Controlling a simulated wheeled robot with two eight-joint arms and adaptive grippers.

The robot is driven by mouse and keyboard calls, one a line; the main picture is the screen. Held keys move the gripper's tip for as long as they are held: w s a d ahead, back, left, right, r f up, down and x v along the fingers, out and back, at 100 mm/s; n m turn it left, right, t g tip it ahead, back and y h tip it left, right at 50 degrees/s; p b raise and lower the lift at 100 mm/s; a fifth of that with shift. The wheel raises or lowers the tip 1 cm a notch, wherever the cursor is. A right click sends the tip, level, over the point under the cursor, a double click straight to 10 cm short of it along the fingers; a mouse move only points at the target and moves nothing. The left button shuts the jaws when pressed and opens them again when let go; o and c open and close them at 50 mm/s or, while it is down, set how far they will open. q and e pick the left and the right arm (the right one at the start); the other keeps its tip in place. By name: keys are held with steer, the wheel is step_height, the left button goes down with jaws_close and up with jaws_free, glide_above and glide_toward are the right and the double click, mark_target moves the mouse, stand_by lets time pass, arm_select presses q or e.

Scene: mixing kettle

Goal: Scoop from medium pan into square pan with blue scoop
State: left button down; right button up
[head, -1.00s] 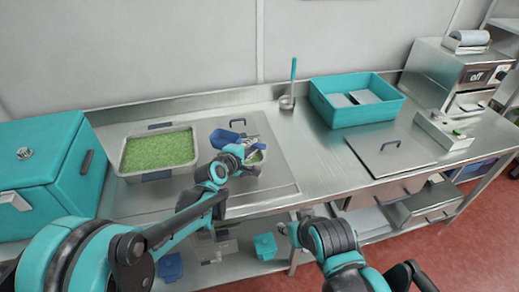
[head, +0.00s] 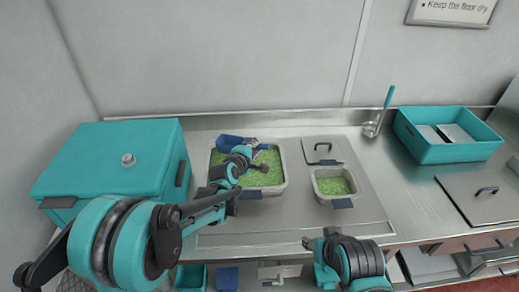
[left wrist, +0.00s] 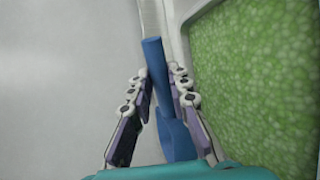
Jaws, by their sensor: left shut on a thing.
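My left gripper (head: 246,154) is shut on the blue scoop (head: 231,141) and holds it over the back part of the larger pan (head: 283,186), which holds green granular food. In the left wrist view, the blue handle (left wrist: 155,70) lies between the fingers (left wrist: 160,88), with a pan's green contents (left wrist: 265,70) to the right. The scoop's bowl contents cannot be made out. A smaller square pan (head: 342,203), also with green food, stands to the right. My right gripper (head: 307,242) is low at the counter's front edge; its fingers are unclear.
A metal lid (head: 322,151) lies behind the smaller pan. A teal box (head: 110,165) stands at the left. A ladle (head: 378,118) and a teal crate (head: 440,150) are at the back right. Another lid (head: 485,205) lies at the right. Bare counter lies before the pans.

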arm_select(q)
steer(key=shift+n+h, duration=0.5)
steer(key=shift+n, duration=0.1)
steer(key=f+b, duration=0.4)
steer(key=f, duration=0.1)
steer(key=f+b, duration=0.2)
steer(key=f, duration=0.1)
steer(key=shift+w+a, duration=0.15)
steer(key=shift+a, duration=0.2)
steer(key=shift+s+d+f+m+y+b, duration=0.1)
steer(key=shift+d+f+m+y+b, duration=0.15)
steer(key=shift+f+b, duration=0.3)
steer(key=shift+s+d+f+m+y+b, duration=0.1)
steer(key=shift+d+f+m+y+b, duration=0.1)
steer(key=shift+f+b, duration=0.3)
steer(key=shift+s+d+f+m+y+b, duration=0.15)
steer(key=shift+f+m+b, duration=0.1)
steer(key=shift+f+b, duration=0.3)
